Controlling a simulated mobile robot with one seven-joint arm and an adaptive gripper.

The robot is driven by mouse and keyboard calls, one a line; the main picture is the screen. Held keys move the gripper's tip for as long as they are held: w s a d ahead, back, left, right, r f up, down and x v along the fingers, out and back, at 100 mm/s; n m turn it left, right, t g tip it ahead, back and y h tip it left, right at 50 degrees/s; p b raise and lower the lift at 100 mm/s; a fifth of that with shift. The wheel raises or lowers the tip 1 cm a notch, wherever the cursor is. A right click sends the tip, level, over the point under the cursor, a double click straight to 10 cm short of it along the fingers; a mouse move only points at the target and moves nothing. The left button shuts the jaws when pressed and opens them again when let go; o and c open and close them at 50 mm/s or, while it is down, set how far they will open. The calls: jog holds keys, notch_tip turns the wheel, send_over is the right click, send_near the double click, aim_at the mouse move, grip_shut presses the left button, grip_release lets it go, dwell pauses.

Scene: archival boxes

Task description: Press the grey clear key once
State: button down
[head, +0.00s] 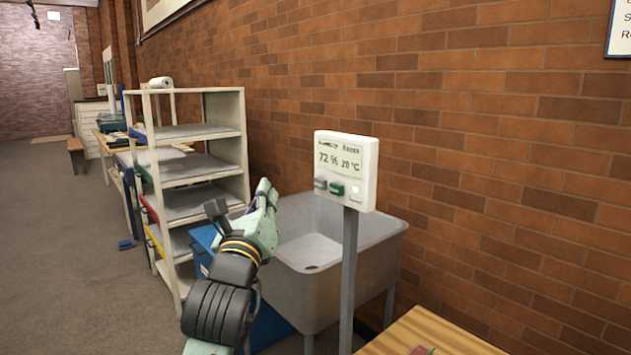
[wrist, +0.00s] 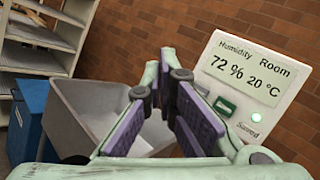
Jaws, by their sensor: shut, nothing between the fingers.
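A white panel (head: 367,160) with a display stands on a grey post in front of the brick wall. In the wrist view, its display (wrist: 243,72) reads Humidity 72 % and Room 20 °C. The grey key (head: 320,183) is at the lower left of the panel's face, left of the green key (head: 337,188). In the wrist view the green key (wrist: 225,106) shows, and the grey key is partly hidden behind my finger. My gripper (head: 265,188) is shut and empty, left of the panel and apart from it in the head view.
A pale light (wrist: 256,118) glows above the word Saved. A grey sink (head: 335,225) stands behind the post and a shelf rack (head: 240,120) to the left. A wooden table (head: 430,335) is at the front right. Open floor lies left.

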aim_at(320, 184)
jog(key=shift+s, duration=0.1)
jog(key=w+d+p, duration=0.2)
jog(key=w+d, duration=0.3)
jog(key=d, duration=0.2)
jog(key=shift+w, duration=0.15)
jog(key=shift+w+d, duration=0.1)
jog(key=shift+d, duration=0.1)
dwell(1.5)
jog(key=shift+w+d, duration=0.15)
jog(key=shift+d, duration=0.1)
